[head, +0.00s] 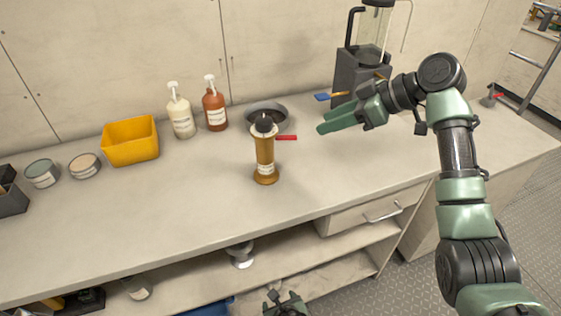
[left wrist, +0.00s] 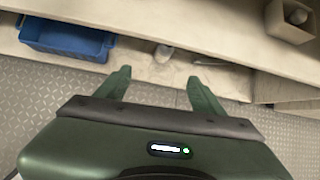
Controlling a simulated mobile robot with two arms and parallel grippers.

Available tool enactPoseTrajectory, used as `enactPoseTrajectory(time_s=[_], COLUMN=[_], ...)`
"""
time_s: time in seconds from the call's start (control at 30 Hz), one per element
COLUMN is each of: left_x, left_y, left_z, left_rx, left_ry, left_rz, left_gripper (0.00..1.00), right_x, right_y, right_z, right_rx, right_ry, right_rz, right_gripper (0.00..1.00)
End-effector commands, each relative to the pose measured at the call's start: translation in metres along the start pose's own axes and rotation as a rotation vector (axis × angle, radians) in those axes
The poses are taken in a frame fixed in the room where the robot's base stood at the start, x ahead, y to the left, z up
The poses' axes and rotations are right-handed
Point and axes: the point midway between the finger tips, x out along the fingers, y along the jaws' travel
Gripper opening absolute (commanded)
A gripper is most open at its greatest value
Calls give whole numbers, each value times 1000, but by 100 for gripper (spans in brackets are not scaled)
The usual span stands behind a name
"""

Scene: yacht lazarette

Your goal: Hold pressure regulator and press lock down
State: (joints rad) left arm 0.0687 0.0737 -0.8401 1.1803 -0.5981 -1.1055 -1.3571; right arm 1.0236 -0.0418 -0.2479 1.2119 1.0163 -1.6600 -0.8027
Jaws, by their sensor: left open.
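An amber-brown cylinder with a black knob on top and a pale label, which looks like the pressure regulator (head: 265,158), stands upright on the bench. My right gripper (head: 322,122) is above the bench to the right of it, clear of it, fingers pointing left. Its two green fingers lie close together in this view, and I cannot tell whether they are apart. My left gripper (head: 285,300) is low in front of the bench at the bottom edge. The left wrist view shows its fingers (left wrist: 158,80) spread and empty.
A dark pan (head: 262,108) with a red handle sits behind the cylinder. White (head: 181,117) and orange (head: 215,112) pump bottles, a yellow bin (head: 130,141) and tins (head: 42,174) stand to the left. A grey machine (head: 352,75) stands behind my right gripper. The bench front is clear.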

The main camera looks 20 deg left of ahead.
Motion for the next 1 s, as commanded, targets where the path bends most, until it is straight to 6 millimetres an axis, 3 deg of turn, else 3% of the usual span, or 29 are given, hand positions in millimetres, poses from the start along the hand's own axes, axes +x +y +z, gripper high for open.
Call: enactPoseTrajectory(time_s=[0.03,0.1,0.3,0.47,0.7,1.0], left_x=[-16,-39,-122,-196,-268,-220], left_y=[-22,-46,-100,-121,-139,-131], left_z=[21,47,112,150,225,320], left_rx=[110,264,640,857,805,285], left_ry=[-69,-166,-460,-670,-951,-933], left_rz=[-23,-32,7,102,247,373], left_gripper=[68,68,68,68,68,68], right_x=[0,0,0,0,0,0], right_y=[0,0,0,0,0,0], right_z=[0,0,0,0,0,0], right_rx=[0,0,0,0,0,0], right_ry=[0,0,0,0,0,0], right_rz=[0,0,0,0,0,0], right_gripper=[36,36,36,36,36,36])
